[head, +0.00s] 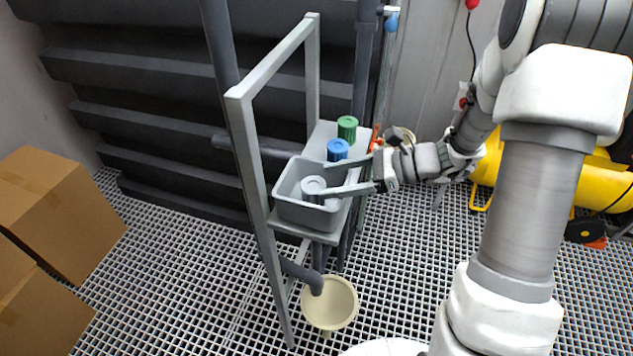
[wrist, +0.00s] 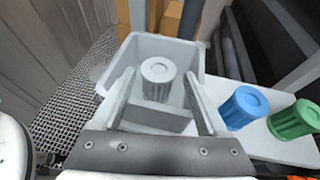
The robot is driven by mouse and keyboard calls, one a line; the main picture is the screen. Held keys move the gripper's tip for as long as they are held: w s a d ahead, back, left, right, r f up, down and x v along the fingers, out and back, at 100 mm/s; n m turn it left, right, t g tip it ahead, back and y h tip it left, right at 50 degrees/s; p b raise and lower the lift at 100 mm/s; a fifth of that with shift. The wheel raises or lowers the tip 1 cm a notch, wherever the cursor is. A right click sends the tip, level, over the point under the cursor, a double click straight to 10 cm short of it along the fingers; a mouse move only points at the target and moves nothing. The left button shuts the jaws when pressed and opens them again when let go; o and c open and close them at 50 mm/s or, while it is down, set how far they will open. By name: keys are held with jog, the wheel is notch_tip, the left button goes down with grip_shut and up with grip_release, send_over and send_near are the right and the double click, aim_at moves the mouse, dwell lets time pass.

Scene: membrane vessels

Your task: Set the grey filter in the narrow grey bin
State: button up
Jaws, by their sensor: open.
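The grey filter (head: 313,188) is a ribbed cylinder with a round cap, and it stands upright inside the narrow grey bin (head: 291,209). In the wrist view the filter (wrist: 158,80) is inside the bin (wrist: 147,44), towards the middle. My gripper (head: 328,179) is open, with one finger on each side of the filter, reaching in over the bin's rim. In the wrist view my gripper (wrist: 158,80) shows a gap between each finger and the filter. The filter's lower end is partly hidden by the bin wall in the head view.
A blue filter (head: 337,149) and a green filter (head: 347,128) stand on the shelf (head: 322,133) beside the bin. A grey frame post (head: 254,175) rises close to the bin's left. A cream funnel (head: 329,303) is below. Cardboard boxes (head: 58,205) stand at left.

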jog(key=v, duration=0.7)
jog(key=s+a+r+n+g+h, duration=0.25)
jog(key=s+r+n+h, duration=0.35)
jog(key=s+n, duration=0.4)
jog(key=s+d+r+n+t+h, duration=0.4)
jog(key=s+r+n+t+h, duration=0.1)
jog(key=n, duration=0.5)
jog(key=shift+s+r+t+h, duration=0.4)
jog(key=shift+s+h, duration=0.45)
jog(key=shift+h, duration=0.25)
